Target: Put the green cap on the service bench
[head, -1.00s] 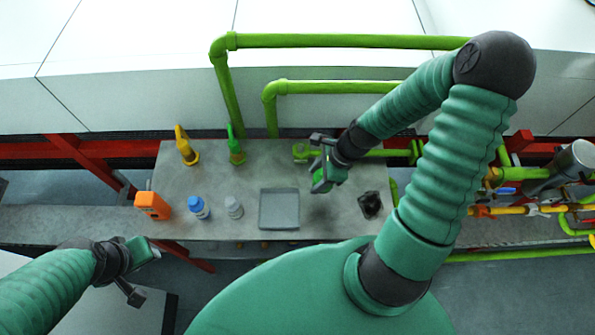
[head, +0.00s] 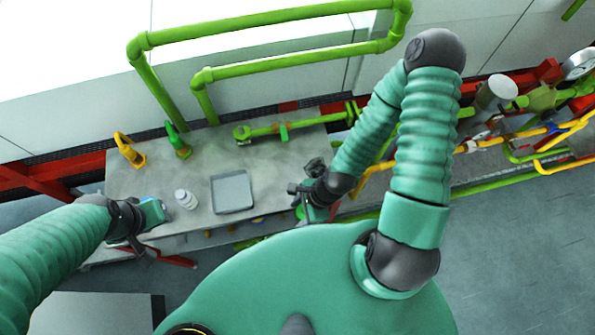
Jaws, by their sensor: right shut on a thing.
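My right gripper (head: 308,212) is shut near the front right corner of the service bench (head: 215,160). A green patch shows at its jaws. It is likely the green cap, but it is small and blends with my green gripper parts, so its outline is unclear. I cannot tell whether it touches the bench.
On the bench are a grey tray (head: 232,193), a white bottle (head: 186,199), yellow (head: 130,150) and green (head: 178,141) upright fittings, and a dark object (head: 315,167) by my right wrist. A green pipe (head: 300,125) runs along the back right. Coloured pipes fill the right side.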

